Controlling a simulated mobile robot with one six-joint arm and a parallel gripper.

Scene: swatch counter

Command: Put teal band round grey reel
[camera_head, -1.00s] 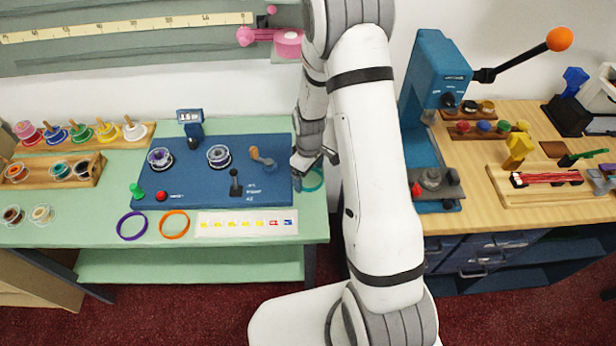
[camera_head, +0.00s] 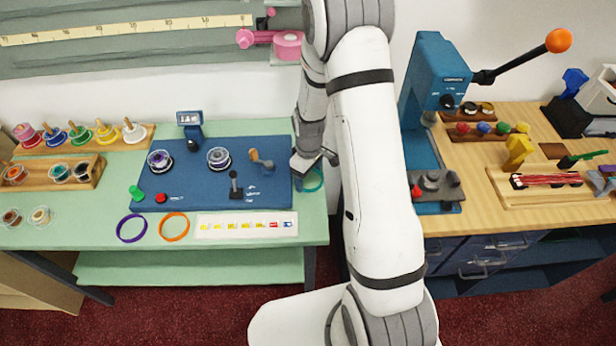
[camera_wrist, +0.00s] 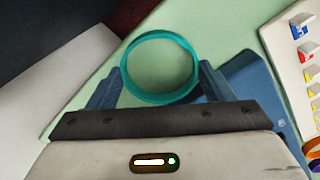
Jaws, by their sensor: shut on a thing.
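The teal band (camera_wrist: 160,97) is a round ring between the two fingers of my gripper (camera_wrist: 160,72) in the wrist view, and the gripper is shut on it. In the head view the teal band (camera_head: 315,188) shows partly beside my gripper (camera_head: 309,170), over the right end of the green counter. Two clear-flanged reels, a left one (camera_head: 160,161) and a right one (camera_head: 219,158), stand on the blue board (camera_head: 200,190) to the left of my gripper. Their core colours are too small to tell, so I cannot tell which reel is the grey one.
A purple band (camera_head: 132,228) and an orange band (camera_head: 174,227) lie at the counter's front. A black lever (camera_head: 236,186) and a wooden-handled crank (camera_head: 261,159) rise from the board. A label strip (camera_head: 246,224) lies in front. A small display post (camera_head: 190,128) stands behind.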

